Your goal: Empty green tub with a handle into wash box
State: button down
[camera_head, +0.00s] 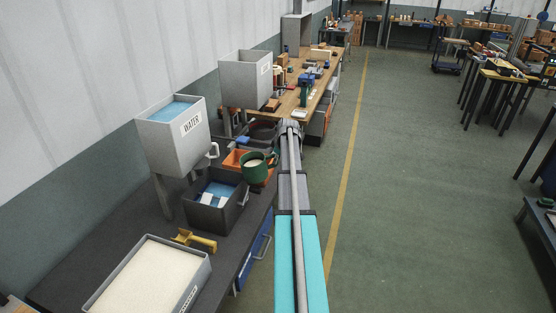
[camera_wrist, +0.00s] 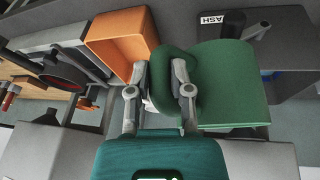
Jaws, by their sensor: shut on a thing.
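The green tub (camera_head: 258,168) with a handle is in the head view, upright, with pale contents showing at its open top. In the wrist view the tub (camera_wrist: 228,82) is on the right, with its handle between my fingers. My gripper (camera_wrist: 160,74) is shut on that handle. In the head view the gripper's fingers are hard to make out. The wash box (camera_head: 238,212) is a dark grey box with blue inside and white pieces in it. It stands nearer and left of the tub. Its labelled side (camera_wrist: 286,24) shows at the wrist view's upper right.
An orange bin (camera_head: 233,158) is just behind and left of the tub; it also shows in the wrist view (camera_wrist: 122,40). A raised grey WATER tank (camera_head: 178,150) stands left. A yellow scoop (camera_head: 196,240) and a pale-filled tray (camera_head: 150,280) are on the dark bench.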

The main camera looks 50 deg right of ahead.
aim_at(272, 155)
jog(key=shift+w+a+r+g+h+p, duration=0.2)
jog(key=shift+a+r+h+p, duration=0.15)
jog(key=shift+r+p, duration=0.25)
jog(key=shift+w+a+r+g+h+p, duration=0.2)
jog(key=shift+a+r+h+p, duration=0.2)
jog(key=shift+r+p, duration=0.25)
jog(key=shift+w+a+r+g+h+p, duration=0.2)
jog(key=shift+a+r+h+p, duration=0.15)
jog(key=shift+r+p, duration=0.25)
jog(key=shift+w+a+r+n+g+h+p, duration=0.2)
jog(key=shift+a+r+h+p, duration=0.25)
jog(key=shift+r, duration=0.1)
jog(key=shift+w+a+r+n+g+h+p, duration=0.2)
jog(key=shift+a+r+h+p, duration=0.2)
jog(key=shift+r, duration=0.15)
dwell(0.5)
jog(key=shift+w+a+r+g+h, duration=0.2)
jog(key=shift+w+a+h, duration=0.15)
jog(key=shift+a, duration=0.15)
jog(key=shift+w+a+r+g+h, duration=0.1)
jog(key=shift+w+a+r+h, duration=0.15)
jog(key=shift+a, duration=0.2)
jog(key=shift+w+a+r+n+g+h+p, duration=0.15)
jog(key=shift+w+a+r+g+h, duration=0.05)
jog(key=shift+a+r+h, duration=0.25)
jog(key=shift+w+a+r+n+g+h+p, duration=0.2)
jog(key=shift+a+r+h, duration=0.1)
jog(key=shift+r, duration=0.15)
dwell(0.5)
